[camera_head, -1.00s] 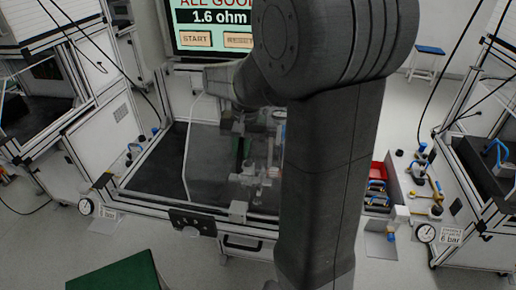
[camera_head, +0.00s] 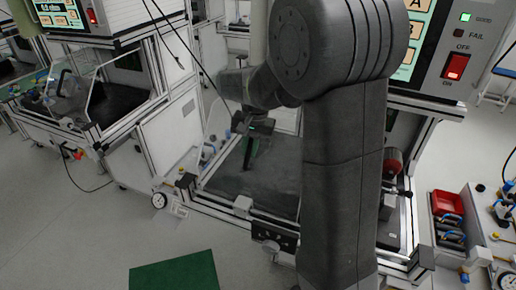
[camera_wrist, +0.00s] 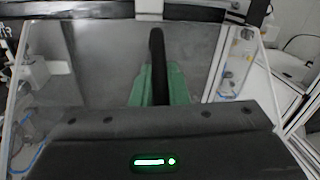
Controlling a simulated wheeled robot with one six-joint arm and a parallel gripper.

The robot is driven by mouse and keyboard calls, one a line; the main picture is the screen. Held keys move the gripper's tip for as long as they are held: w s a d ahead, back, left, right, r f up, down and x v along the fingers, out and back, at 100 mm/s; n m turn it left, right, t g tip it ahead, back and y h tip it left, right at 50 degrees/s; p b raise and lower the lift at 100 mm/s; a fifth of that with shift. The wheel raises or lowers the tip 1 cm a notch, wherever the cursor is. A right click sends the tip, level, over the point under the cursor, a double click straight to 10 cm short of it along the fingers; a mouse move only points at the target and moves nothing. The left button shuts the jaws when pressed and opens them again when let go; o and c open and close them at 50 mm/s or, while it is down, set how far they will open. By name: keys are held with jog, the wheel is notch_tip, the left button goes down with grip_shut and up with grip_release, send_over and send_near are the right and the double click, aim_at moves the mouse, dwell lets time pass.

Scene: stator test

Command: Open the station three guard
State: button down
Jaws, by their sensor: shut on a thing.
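My gripper (camera_head: 248,168) points down over the dark bed of the station ahead. In the wrist view its green jaws (camera_wrist: 156,80) are shut around a slim black bar (camera_wrist: 157,48). The bar sticks out past the jaws; I cannot tell whether it belongs to the guard. A clear guard panel (camera_wrist: 80,65) with pale edges spreads around and beyond the jaws in the wrist view. Clear sheet also shows left of my gripper in the head view (camera_head: 217,122). My arm hides the right part of the station. No station number is readable.
A black fitting (camera_head: 275,237) sits on the station's front rail. A control panel with a red switch (camera_head: 455,66) stands at upper right, above a red bin (camera_head: 447,203). Another guarded station (camera_head: 110,100) is at left. The floor around the green mat (camera_head: 175,274) is clear.

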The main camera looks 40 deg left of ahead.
jog(key=shift+a, duration=0.2)
jog(key=c, duration=1.4)
grip_release()
jog(key=shift+c, duration=0.2)
jog(key=shift+r, duration=0.1)
notch_tip(320, 180, up, 14)
jog(key=d+b, duration=0.1)
jog(key=shift+w+d+f, duration=0.2)
jog(key=shift+w+d, duration=0.15)
jog(key=shift+d, duration=0.05)
jog(key=shift+f, duration=0.1)
